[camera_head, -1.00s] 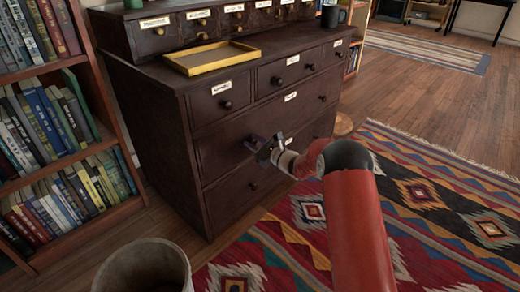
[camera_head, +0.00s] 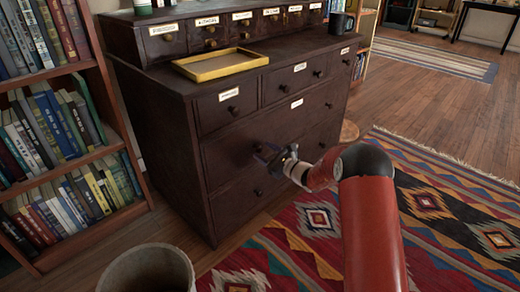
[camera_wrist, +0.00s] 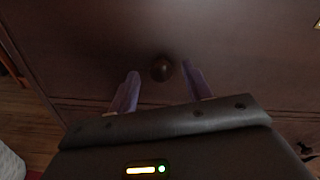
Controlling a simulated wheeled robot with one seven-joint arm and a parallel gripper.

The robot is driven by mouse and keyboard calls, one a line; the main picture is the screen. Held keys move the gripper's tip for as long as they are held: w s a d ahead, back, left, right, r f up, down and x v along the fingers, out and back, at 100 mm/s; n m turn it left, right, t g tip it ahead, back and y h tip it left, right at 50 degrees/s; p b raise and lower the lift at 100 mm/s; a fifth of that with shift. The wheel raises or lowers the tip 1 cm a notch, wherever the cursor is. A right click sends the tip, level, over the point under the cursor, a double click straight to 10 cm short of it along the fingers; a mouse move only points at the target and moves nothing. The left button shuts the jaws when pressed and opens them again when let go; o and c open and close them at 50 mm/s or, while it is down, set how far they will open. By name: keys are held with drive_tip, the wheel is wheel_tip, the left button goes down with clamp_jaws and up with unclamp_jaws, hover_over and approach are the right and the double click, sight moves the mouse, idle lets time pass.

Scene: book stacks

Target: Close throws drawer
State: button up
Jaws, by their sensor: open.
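The dark wooden chest (camera_head: 160,125) stands in the middle left of the head view. Its wide drawer (camera_head: 235,142) below the small upper drawers bears a white label (camera_head: 297,104), too small to read; I cannot tell for sure that it is the throws drawer. The drawer looks flush or nearly flush with the chest. My gripper (camera_head: 265,152) is open in front of this drawer's face. In the wrist view, a round dark knob (camera_wrist: 162,68) shows between and just beyond the two fingertips (camera_wrist: 162,74). I cannot tell whether the fingers touch the drawer front.
A yellow tray (camera_head: 220,65) and a dark mug (camera_head: 341,23) stand on the chest. A bookshelf (camera_head: 85,165) is at the left, with a round bin (camera_head: 147,270) in front. A patterned rug (camera_head: 430,205) covers the floor at the right.

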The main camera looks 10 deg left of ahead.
drive_tip(key=shift+v, duration=2.25)
drive_tip(key=shift+w+d, duration=0.1)
drive_tip(key=shift+w, duration=0.05)
drive_tip(key=s+r+n+g+h+p, duration=0.3)
drive_tip(key=s+r+n+g+p, duration=0.35)
drive_tip(key=s+r+n, duration=1.1)
drive_tip(key=s+d+r+n+h+p, duration=0.1)
drive_tip(key=s+d+r+h, duration=0.1)
drive_tip(key=s+d, duration=0.4)
drive_tip(key=s+d+r+n+h, duration=0.2)
drive_tip(key=s+d+h, duration=0.3)
drive_tip(key=s, duration=0.7)
drive_tip(key=s+d+r+n+t+h+p, duration=0.1)
drive_tip(key=s+d+r+h, duration=0.2)
drive_tip(key=s+d, duration=0.4)
drive_tip(key=shift+s+d+h+p, duration=0.35)
drive_tip(key=shift+s+h, duration=0.25)
drive_tip(key=shift+s, duration=0.45)
drive_tip(key=shift+r+n, duration=0.1)
drive_tip(key=shift+n, duration=0.15)
